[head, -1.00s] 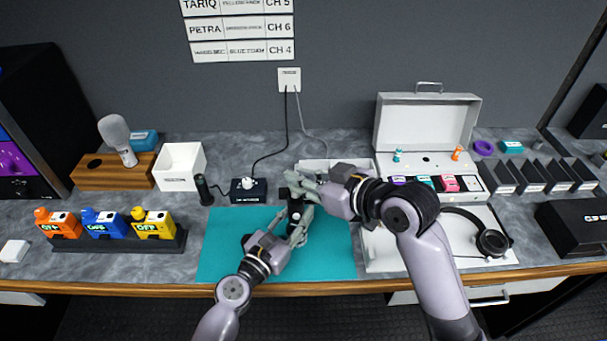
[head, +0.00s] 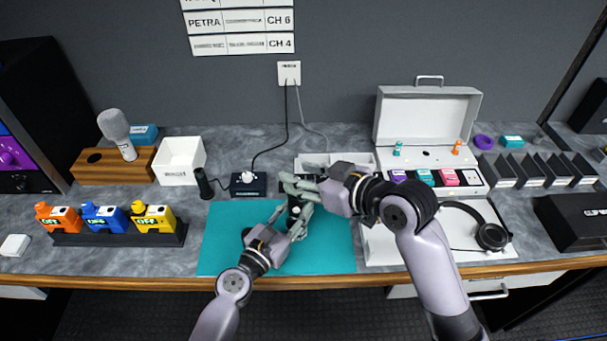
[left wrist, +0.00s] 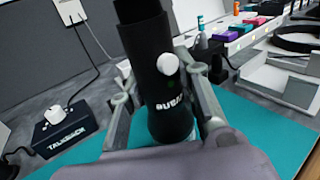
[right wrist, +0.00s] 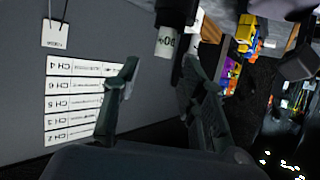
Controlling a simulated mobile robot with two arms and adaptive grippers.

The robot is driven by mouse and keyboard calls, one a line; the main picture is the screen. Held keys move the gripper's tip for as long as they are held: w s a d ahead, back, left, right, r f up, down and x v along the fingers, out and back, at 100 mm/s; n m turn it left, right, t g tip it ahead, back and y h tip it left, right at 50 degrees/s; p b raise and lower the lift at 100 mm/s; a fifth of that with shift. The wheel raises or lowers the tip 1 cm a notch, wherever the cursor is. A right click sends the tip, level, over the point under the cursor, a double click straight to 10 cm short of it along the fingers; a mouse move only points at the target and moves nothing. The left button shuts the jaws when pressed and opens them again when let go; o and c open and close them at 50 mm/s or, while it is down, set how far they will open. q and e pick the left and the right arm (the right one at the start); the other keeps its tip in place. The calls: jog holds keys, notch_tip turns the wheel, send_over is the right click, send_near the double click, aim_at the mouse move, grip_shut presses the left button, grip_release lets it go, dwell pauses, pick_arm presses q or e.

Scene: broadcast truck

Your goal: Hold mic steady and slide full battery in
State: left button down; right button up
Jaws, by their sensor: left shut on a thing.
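The black microphone body (head: 294,208) stands above the teal mat in the head view, largely hidden by my grippers. My left gripper (head: 291,221) is shut on it. In the left wrist view the microphone (left wrist: 150,45) is near upright between the fingers, with a white round button and white lettering. My right gripper (head: 293,187) is at the microphone's top end. In the right wrist view its fingers (right wrist: 157,75) are apart.
The teal mat (head: 225,245) is clear around my arms. A black box with a white knob (head: 248,184) stands behind it. Left are a white bin (head: 181,160) and a rack of coloured packs (head: 118,237). Right are an open white case (head: 425,120) and headphones (head: 490,237).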

jog(key=v, duration=1.2)
jog(key=shift+f, duration=0.1)
dwell(0.4)
pick_arm(q)
jog(key=c, duration=1.1)
grip_release()
